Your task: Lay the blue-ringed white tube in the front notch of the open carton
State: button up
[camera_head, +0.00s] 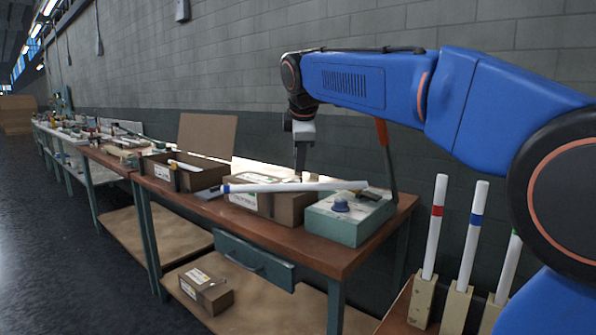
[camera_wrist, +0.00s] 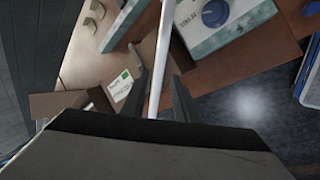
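A white tube with a blue ring near its left end (camera_head: 270,187) lies nearly level across the top of a cardboard carton (camera_head: 289,209), its right end over a teal box. My gripper (camera_head: 301,176) points down at the tube's middle. In the wrist view the tube (camera_wrist: 163,45) runs between the two fingers of my gripper (camera_wrist: 160,75), with a gap visible beside it, so the fingers look open. The carton, with a white and green label, shows left of the fingers (camera_wrist: 97,103). I cannot tell whether the tube sits in the notch.
The teal box with a blue knob (camera_head: 336,225) stands right of the carton on the brown workbench (camera_head: 290,238). Another open box (camera_head: 205,180) stands to the left. Three upright tubes, ringed red (camera_head: 434,235), blue (camera_head: 472,235) and green (camera_head: 508,268), stand in wooden holders at right.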

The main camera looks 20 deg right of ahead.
jog(key=shift+v, duration=1.25)
